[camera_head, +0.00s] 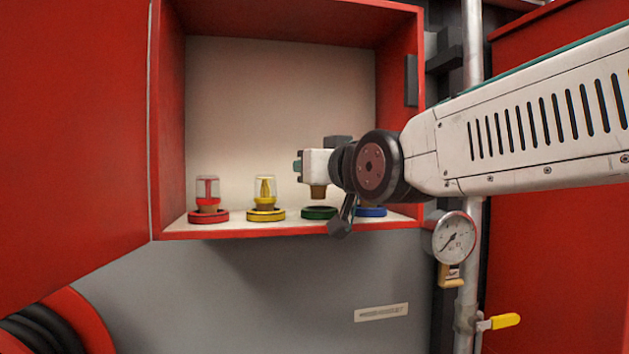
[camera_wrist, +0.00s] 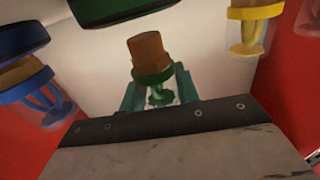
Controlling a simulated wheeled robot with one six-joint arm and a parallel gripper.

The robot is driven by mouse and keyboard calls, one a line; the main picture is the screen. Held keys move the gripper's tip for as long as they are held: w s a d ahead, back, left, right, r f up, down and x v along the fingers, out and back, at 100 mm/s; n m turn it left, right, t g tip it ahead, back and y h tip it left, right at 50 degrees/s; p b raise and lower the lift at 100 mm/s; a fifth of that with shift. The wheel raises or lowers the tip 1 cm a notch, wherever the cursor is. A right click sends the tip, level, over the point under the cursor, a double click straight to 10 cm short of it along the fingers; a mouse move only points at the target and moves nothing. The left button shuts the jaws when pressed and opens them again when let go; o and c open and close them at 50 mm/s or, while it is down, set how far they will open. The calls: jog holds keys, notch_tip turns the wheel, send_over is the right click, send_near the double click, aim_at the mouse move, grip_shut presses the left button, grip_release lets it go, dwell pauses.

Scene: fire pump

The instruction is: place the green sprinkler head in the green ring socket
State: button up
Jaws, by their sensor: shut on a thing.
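My gripper (camera_wrist: 160,90) is shut on the green sprinkler head (camera_wrist: 153,75); its teal fingers stand either side of the clear part. The head's brown threaded end (camera_head: 318,192) points down in the head view, with a small gap above the green ring socket (camera_head: 319,212). The rest of the head is hidden behind my gripper (camera_head: 312,165) there. The green ring stands empty on the cabinet floor. In the wrist view the green ring (camera_wrist: 112,8) is partly cut off at the top edge, beyond the brown end.
A red-topped head sits in the red ring (camera_head: 208,216) and a yellow one in the yellow ring (camera_head: 266,215), left of the green ring. The blue ring (camera_head: 370,211) is at right, with a blue head (camera_wrist: 30,82) in the wrist view. Red cabinet walls (camera_head: 400,110) close the sides.

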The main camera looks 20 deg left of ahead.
jog(key=shift+f, duration=1.15)
jog(key=o, duration=1)
jog(key=shift+s+d, duration=0.1)
jog(key=v, duration=1.1)
jog(key=shift+s+d, duration=0.25)
jog(key=shift+s, duration=0.05)
